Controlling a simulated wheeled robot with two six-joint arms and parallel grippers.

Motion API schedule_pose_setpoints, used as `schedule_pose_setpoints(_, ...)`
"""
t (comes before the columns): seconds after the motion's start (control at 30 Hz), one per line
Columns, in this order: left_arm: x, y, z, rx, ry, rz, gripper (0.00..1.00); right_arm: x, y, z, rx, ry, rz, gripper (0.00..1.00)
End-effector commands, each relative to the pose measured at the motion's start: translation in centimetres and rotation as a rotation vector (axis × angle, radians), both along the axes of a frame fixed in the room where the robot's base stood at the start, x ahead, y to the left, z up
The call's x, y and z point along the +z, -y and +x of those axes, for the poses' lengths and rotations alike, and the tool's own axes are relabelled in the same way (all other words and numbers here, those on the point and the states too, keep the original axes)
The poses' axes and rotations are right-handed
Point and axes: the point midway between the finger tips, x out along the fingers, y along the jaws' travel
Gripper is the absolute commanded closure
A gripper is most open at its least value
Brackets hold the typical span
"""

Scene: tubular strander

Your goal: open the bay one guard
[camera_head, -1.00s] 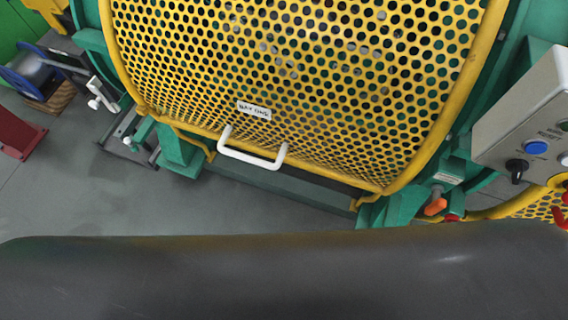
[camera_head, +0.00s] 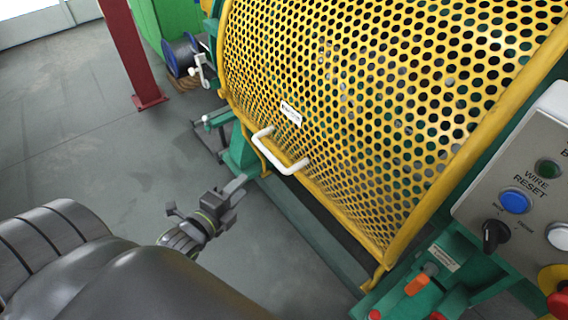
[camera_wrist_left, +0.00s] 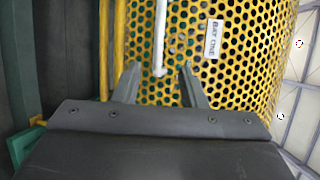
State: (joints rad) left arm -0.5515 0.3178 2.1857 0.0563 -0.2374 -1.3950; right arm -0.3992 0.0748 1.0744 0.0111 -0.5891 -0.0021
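The bay one guard (camera_head: 385,110) is a curved yellow perforated cover, down over the machine. Its white bar handle (camera_head: 269,158) sits at the lower edge beside a "BAY ONE" label (camera_head: 291,113). My left gripper (camera_head: 226,194) is in front of and below the handle, apart from it. In the left wrist view the gripper (camera_wrist_left: 159,78) has its two fingers spread and empty. The handle (camera_wrist_left: 161,38) runs upright ahead of them, its near end roughly in line with the gap between them. The label (camera_wrist_left: 213,39) is to its right. My right gripper is not in view.
A grey control box (camera_head: 520,195) with a blue button, black knob and red stop stands at right. An orange-handled part (camera_head: 418,284) is below it. A red post (camera_head: 131,55) and a blue spool (camera_head: 180,57) are at upper left. Floor (camera_head: 90,130) at left is clear.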

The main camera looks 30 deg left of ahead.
Motion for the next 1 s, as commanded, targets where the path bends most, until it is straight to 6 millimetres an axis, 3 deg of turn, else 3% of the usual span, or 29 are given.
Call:
schedule_pose_setpoints(0.17,-0.3,0.0,2.1,0.001,0.002,-0.002,0.62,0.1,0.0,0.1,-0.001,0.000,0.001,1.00)
schedule_pose_setpoints(0.8,-2.5,-0.1,13.6,0.002,0.000,-0.004,0.62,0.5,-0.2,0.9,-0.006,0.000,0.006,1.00)
schedule_pose_setpoints(1.0,-3.0,-0.1,15.9,0.003,-0.002,-0.004,0.62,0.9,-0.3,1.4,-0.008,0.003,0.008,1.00)
